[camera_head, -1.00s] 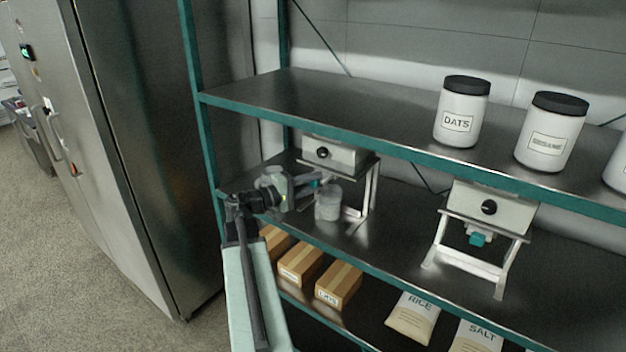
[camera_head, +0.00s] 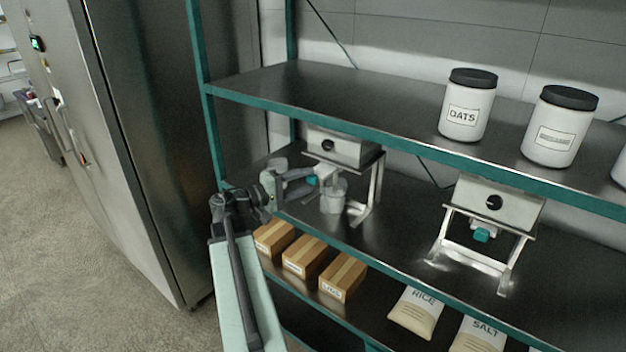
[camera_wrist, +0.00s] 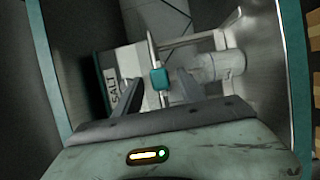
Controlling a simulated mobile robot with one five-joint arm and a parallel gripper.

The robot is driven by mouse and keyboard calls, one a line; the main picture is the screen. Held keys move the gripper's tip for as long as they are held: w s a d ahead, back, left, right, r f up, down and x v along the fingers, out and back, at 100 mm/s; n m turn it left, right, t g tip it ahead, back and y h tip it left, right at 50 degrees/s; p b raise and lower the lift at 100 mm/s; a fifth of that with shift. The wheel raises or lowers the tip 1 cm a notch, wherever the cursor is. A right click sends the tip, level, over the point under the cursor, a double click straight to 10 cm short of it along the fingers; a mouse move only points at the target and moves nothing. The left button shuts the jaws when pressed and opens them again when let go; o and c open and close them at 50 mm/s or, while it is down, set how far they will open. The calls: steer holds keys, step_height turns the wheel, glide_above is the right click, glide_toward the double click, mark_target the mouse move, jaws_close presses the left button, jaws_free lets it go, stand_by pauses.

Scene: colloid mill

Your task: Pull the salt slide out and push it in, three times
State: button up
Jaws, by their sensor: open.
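The salt dispenser is a pale box (camera_head: 341,148) on a metal stand at the left of the middle shelf. Its SALT label (camera_wrist: 112,88) shows sideways in the wrist view. The slide's teal knob (camera_wrist: 160,79) sits under the box; it also shows small in the head view (camera_head: 312,181). My gripper (camera_wrist: 160,76) is open, with one finger on each side of the knob in the wrist view. I cannot tell whether they touch it. A clear cup (camera_head: 333,197) stands below the dispenser, beside my gripper; it also shows in the wrist view (camera_wrist: 220,66).
A second dispenser (camera_head: 494,200) with a teal knob stands to the right. The upper shelf's teal edge (camera_head: 400,151) runs above my gripper. Cardboard boxes (camera_head: 305,257) and bags (camera_head: 416,312) lie on the lower shelf.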

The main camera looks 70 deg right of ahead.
steer(key=v, duration=0.5)
